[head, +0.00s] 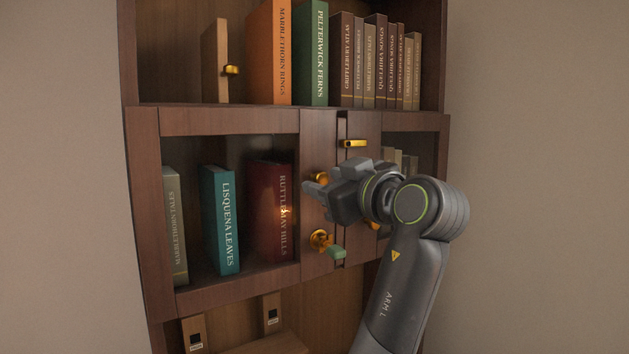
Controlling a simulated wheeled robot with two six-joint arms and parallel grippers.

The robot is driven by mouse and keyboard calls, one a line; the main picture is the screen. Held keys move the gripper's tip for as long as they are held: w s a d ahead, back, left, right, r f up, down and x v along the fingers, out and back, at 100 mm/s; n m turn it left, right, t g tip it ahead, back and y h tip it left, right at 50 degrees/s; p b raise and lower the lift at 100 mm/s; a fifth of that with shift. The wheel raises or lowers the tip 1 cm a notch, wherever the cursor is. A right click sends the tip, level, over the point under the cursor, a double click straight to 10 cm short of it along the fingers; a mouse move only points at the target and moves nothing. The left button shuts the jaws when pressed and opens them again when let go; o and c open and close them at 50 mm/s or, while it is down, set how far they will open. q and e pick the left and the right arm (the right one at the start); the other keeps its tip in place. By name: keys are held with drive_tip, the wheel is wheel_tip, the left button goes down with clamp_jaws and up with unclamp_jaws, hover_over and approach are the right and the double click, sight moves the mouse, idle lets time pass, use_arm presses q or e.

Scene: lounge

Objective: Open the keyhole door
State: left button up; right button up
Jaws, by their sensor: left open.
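The cabinet has a left glass door (230,121) in a dark wooden frame, and books show behind its glass. Low on its right stile is a brass fitting (320,239) with a green-handled key-like piece (332,251) at it. Another brass piece (320,177) shows higher on that stile, partly hidden by my gripper. The door looks shut or nearly so. My left gripper (316,197) is open and empty in front of this stile, above the green piece. I cannot tell whether it touches the door. My right gripper is out of view.
A second glass door (415,122) is at the right, with a brass latch (355,143) and another brass piece partly behind my arm. Books stand on the open shelf (180,103) above. Two small wooden pieces (193,333) (271,312) are below. Bare walls flank the cabinet.

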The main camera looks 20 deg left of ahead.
use_arm(q)
drive_tip(key=shift+r, duration=0.1)
drive_tip(key=shift+s+d, duration=0.1)
drive_tip(key=shift+d, duration=0.05)
drive_tip(key=shift+c, duration=0.4)
clamp_jaws()
